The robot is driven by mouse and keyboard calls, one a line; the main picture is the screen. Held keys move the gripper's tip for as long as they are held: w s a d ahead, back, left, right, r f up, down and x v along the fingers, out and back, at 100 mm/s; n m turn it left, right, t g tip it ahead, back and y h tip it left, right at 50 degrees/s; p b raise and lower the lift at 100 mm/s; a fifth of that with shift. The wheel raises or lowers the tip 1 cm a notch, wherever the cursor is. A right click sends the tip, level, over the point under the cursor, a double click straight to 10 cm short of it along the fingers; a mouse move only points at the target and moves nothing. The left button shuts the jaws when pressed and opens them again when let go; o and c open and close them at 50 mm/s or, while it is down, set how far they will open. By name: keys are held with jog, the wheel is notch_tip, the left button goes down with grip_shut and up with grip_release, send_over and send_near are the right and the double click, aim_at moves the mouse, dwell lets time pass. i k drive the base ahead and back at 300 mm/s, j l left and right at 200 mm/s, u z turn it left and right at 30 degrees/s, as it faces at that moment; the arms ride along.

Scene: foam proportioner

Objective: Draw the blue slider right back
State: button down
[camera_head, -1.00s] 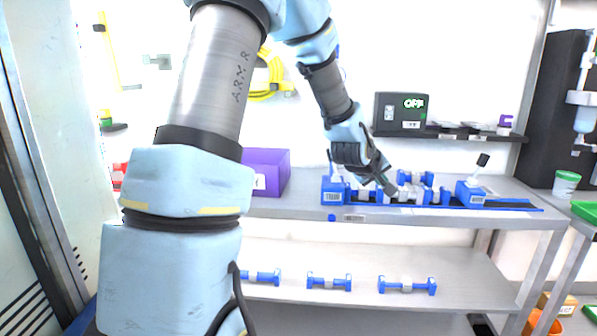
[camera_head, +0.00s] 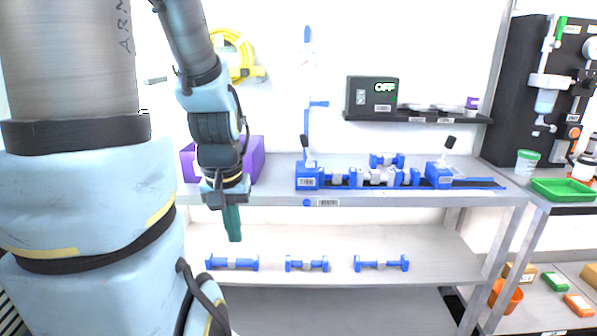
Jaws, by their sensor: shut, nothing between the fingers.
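A blue clamp fixture lies along the upper bench. Its right block, which looks like the blue slider (camera_head: 439,175), has a black-tipped lever tilted right and sits on a blue rail (camera_head: 480,183) that runs on to its right. The left blue block (camera_head: 307,178) carries a nearly upright black-tipped lever. A blue and silver fitting (camera_head: 375,177) lies between the blocks. My gripper (camera_head: 233,224) hangs left of the fixture in front of the bench edge, pointing down. Its teal fingers are together and empty, apart from the slider.
A purple box (camera_head: 252,160) stands on the bench behind my gripper. Several blue and grey fittings lie on the lower shelf (camera_head: 330,245). A dark box reading OFF (camera_head: 371,97) is on the wall. A green tray (camera_head: 565,189) is on the right table.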

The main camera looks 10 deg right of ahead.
aim_at(440, 177)
jog(key=i+l, duration=0.15)
jog(key=l, duration=0.25)
jog(key=i+l, duration=0.1)
jog(key=l, duration=0.25)
jog(key=i+l, duration=0.15)
jog(key=l, duration=0.25)
jog(key=i+l, duration=0.1)
jog(key=l, duration=0.3)
